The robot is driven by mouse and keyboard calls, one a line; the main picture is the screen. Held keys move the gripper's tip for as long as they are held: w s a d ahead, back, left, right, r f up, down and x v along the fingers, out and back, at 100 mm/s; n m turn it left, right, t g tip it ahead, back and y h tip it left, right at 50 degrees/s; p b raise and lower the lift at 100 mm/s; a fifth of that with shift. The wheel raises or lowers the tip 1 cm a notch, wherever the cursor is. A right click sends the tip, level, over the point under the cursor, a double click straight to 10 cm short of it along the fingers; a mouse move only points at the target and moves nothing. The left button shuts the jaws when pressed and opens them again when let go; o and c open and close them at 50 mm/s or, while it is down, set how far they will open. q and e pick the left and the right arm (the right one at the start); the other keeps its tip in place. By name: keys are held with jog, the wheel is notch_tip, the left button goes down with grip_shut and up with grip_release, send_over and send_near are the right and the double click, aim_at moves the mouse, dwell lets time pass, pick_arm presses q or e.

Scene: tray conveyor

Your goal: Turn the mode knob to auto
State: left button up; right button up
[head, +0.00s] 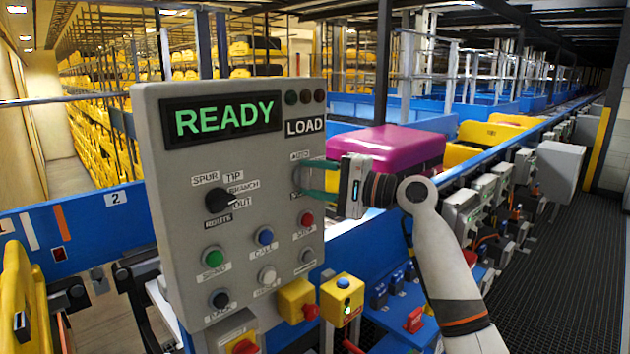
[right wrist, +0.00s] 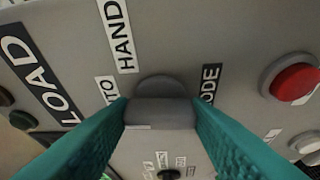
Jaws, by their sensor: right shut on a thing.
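The mode knob (right wrist: 160,112) is a dark grey knob on the grey control panel (head: 165,130). In the right wrist view it sits between the labels reading HAND (right wrist: 118,35), partly covered AUTO (right wrist: 106,90) and MODE (right wrist: 209,84). My right gripper (head: 303,178) reaches the panel from the right, its teal fingers closed on the knob from both sides. The display (head: 224,118) reads READY. My left gripper is not in view.
A black route knob (head: 219,200) and several push buttons, including a red one (head: 306,219), share the panel. Below are yellow boxes with red buttons (head: 297,300). A magenta suitcase (head: 400,145) lies behind my right gripper. A walkway (head: 560,270) runs along the right.

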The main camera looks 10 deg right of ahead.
jog(key=shift+n, duration=0.6)
jog(key=o, duration=1)
jog(key=shift+b+v, duration=1.85)
jog(key=shift+v, duration=4.15)
jog(key=shift+r, duration=0.2)
